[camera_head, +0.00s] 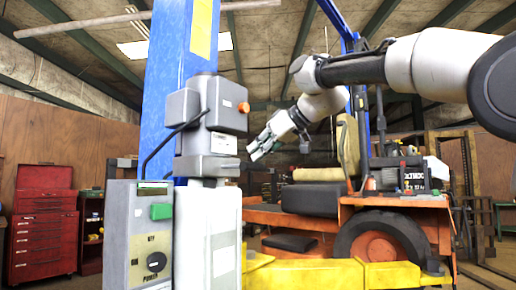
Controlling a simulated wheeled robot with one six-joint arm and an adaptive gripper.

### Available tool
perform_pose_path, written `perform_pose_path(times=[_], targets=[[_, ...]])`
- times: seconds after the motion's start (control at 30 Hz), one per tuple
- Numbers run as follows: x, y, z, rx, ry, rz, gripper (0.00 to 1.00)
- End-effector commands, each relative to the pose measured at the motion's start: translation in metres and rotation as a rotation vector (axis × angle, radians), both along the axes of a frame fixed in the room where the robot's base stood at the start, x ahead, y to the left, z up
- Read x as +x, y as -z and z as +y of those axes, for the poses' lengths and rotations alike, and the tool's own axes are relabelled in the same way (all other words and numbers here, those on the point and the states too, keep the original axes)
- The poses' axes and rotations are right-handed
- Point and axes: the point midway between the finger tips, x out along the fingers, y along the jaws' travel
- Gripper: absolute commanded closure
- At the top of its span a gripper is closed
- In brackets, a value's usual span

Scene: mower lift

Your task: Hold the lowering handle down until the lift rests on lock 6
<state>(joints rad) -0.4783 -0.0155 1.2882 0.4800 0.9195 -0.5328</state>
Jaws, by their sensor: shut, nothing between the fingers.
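The lift's blue post (166,95) stands left of centre. A grey power unit (176,115) with an orange round knob (243,107) is in front of it, above a white tank (193,240). I cannot pick out the lowering handle for certain. My gripper (252,152) is shut and empty, pointing down-left. In the picture its tips are just right of the unit's lower block; I cannot tell whether they touch. A yellow lift arm (330,275) runs low across the front under an orange mower (400,225). The lock position cannot be read.
A grey control box (125,250) with a green button (160,211) and a black power knob (155,262) stands at the front left. A black cable (165,150) curves beside the unit. A red tool chest (42,225) is at the far left.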

Motion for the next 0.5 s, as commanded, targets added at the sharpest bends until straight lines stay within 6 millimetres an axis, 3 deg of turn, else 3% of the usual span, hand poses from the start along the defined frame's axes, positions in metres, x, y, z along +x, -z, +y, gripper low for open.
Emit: perform_pose_path(times=[0.3,0.5], targets=[[-0.003,0.055,-0.006,0.037,0.008,-0.027,1.0],[-0.003,0.06,-0.005,0.037,0.007,-0.029,1.0]])
